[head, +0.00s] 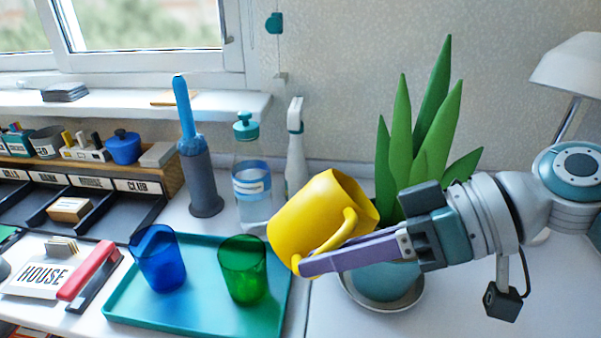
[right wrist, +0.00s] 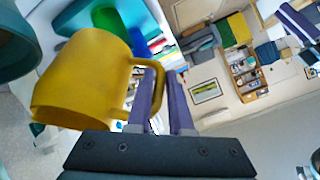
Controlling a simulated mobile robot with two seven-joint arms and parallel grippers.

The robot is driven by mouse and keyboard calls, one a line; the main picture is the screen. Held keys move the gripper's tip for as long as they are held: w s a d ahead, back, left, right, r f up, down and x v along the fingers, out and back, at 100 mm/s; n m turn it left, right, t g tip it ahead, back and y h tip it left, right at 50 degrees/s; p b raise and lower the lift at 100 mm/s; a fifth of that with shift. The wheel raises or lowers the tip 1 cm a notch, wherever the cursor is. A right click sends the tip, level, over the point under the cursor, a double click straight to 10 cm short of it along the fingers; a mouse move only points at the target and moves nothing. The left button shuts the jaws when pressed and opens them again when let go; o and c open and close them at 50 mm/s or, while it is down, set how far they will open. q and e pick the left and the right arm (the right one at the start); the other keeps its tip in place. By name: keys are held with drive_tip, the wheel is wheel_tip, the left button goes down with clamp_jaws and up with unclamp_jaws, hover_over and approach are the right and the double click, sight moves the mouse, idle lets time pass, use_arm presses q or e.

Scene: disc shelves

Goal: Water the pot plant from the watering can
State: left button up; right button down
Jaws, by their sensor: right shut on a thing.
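The watering can shows as a yellow mug-like vessel (head: 305,218) with a loop handle; I see no spout. My right gripper (head: 308,264) is shut on its handle and holds it up, tipped, with the open mouth facing right toward the plant. In the right wrist view the yellow vessel (right wrist: 85,75) is left of the purple fingers (right wrist: 163,85), the handle between them. The pot plant (head: 430,115) has tall green leaves; its teal pot (head: 385,283) stands on a saucer (head: 405,305), partly hidden by my gripper. No water shows. My left gripper is out of view.
A teal tray (head: 190,318) holds a blue cup (head: 158,260) and a green cup (head: 242,270), left of the vessel. Behind stand a clear bottle (head: 252,190), a spray bottle (head: 296,150) and a brush in a grey holder (head: 200,180). A white lamp (head: 575,65) is at right.

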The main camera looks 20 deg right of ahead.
sight(347, 233)
drive_tip(key=shift+d+r+t+y+b, duration=0.4)
drive_tip(key=shift+r+y+b, duration=0.3)
drive_tip(key=shift+y, duration=0.2)
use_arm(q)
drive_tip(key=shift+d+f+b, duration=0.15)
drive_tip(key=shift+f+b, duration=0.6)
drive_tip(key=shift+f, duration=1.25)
use_arm(e)
drive_tip(key=shift+s+d+y, duration=0.1)
drive_tip(key=shift+d+y, duration=0.1)
drive_tip(key=shift+y, duration=0.2)
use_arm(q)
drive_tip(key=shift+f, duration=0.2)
use_arm(e)
drive_tip(key=shift+m, duration=0.3)
